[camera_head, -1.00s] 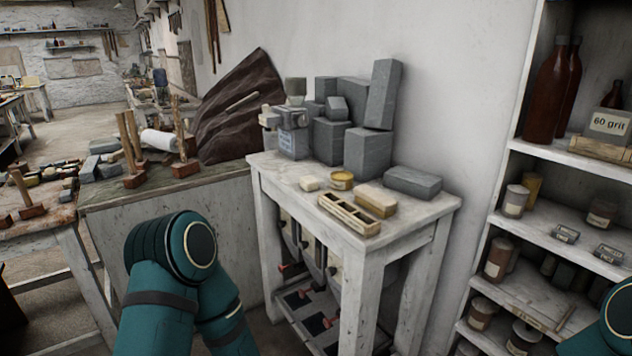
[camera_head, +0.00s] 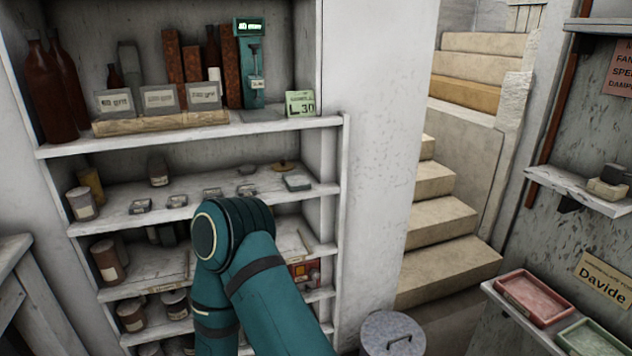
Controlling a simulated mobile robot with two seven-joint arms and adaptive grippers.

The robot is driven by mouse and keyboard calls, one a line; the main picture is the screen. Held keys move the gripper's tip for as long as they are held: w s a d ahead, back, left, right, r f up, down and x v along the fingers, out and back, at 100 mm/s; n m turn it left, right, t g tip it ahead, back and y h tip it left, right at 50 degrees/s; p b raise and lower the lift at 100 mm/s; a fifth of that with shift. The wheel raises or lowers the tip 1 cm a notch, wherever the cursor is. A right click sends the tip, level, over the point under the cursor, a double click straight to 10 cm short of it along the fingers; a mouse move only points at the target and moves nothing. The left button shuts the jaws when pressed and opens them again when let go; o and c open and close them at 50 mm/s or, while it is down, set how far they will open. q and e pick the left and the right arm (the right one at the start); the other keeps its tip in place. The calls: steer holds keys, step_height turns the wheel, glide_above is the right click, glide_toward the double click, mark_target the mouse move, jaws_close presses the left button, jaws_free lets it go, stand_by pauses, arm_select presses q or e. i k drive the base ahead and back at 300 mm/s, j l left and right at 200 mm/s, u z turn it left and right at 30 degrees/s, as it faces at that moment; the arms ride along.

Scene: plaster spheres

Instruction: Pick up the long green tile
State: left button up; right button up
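No long green tile can be clearly made out. A small flat grey-green piece (camera_head: 297,183) lies at the right end of the middle shelf of the white shelf unit. It may be a tile or a box; I cannot tell. A teal arm of mine rises from the bottom, in front of the lower shelves, and covers part of them. Neither of my grippers is in the frame.
The white shelf unit (camera_head: 332,150) holds bottles, jars and labelled boxes. Stone steps (camera_head: 440,222) rise behind a wall on the right. A lidded metal bin (camera_head: 392,335) stands below. A red tray (camera_head: 533,297) and a green tray (camera_head: 590,340) are at lower right.

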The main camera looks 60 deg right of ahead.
mark_target(298, 180)
steer(key=z, duration=1.5)
